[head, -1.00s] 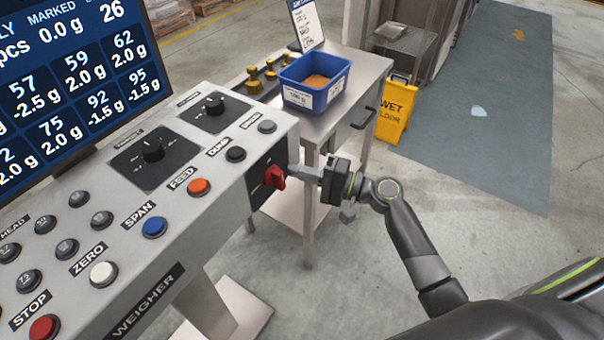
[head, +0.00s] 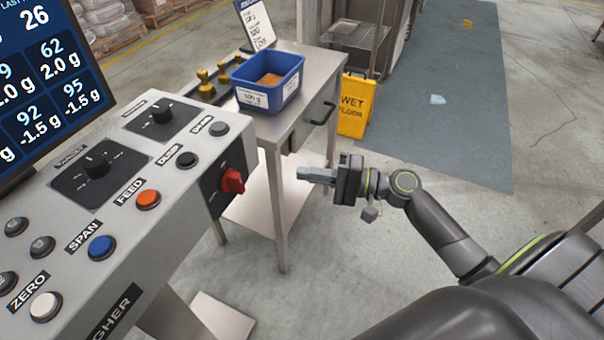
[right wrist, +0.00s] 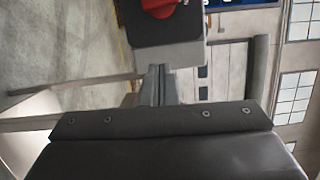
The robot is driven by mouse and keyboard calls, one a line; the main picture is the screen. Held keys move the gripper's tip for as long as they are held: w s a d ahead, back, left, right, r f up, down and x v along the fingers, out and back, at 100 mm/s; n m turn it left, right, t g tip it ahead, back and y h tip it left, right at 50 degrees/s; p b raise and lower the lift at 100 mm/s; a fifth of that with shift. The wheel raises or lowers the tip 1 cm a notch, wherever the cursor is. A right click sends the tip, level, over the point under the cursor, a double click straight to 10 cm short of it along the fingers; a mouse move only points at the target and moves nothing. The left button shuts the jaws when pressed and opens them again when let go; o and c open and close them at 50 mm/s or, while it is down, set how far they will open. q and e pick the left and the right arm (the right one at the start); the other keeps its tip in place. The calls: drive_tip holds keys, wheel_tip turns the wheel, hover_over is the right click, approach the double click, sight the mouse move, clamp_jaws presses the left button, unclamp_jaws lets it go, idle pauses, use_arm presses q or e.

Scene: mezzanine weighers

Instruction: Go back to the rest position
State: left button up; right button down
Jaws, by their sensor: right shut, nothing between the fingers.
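My right gripper (head: 316,176) is shut and empty in the head view, held in the air to the right of the weigher panel's end. Its shut fingers also show in the right wrist view (right wrist: 158,85). The red rotary switch (head: 232,181) on the end face of the weigher panel (head: 185,190) is to the left of the fingertips, with a clear gap between. The switch also shows at the top of the right wrist view (right wrist: 158,6). My left gripper is not in view.
A steel side table (head: 318,80) behind the gripper holds a blue bin (head: 268,84) of orange material, brass weights (head: 207,84) and a sign card (head: 255,24). A yellow wet-floor sign (head: 355,106) stands beyond. Floor to the right of the table is open.

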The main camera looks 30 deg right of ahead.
idle(0.4)
drive_tip(key=w+d+f+m+h+p, duration=0.1)
drive_tip(key=d+f+h, duration=0.2)
drive_tip(key=f, duration=0.5)
drive_tip(key=d+f+m+h, duration=0.1)
drive_tip(key=d+f+h, duration=0.25)
drive_tip(key=f, duration=0.45)
drive_tip(key=s+d+f+g+h, duration=0.1)
drive_tip(key=s+d+f+h, duration=0.15)
drive_tip(key=f, duration=0.55)
drive_tip(key=s+d+f+g+h, duration=0.15)
drive_tip(key=s+f, duration=0.25)
drive_tip(key=f, duration=0.4)
drive_tip(key=s+d+f+n+g+h+p, duration=0.2)
drive_tip(key=s+f+n+g+h, duration=0.15)
drive_tip(key=s+f, duration=0.9)
drive_tip(key=s+a+f+n+g, duration=0.2)
drive_tip(key=s+a+f+n, duration=0.1)
drive_tip(key=s, duration=0.8)
drive_tip(key=s+a+f+n+g+h, duration=0.1)
drive_tip(key=s+a+f+n+g, duration=0.1)
drive_tip(key=s, duration=0.9)
wheel_tip(320, 180, down, 3)
drive_tip(key=shift+a+r+n+p, duration=0.2)
drive_tip(key=shift+a+n+p, duration=0.15)
drive_tip(key=shift+a+n, duration=0.25)
drive_tip(key=shift+d, duration=0.1)
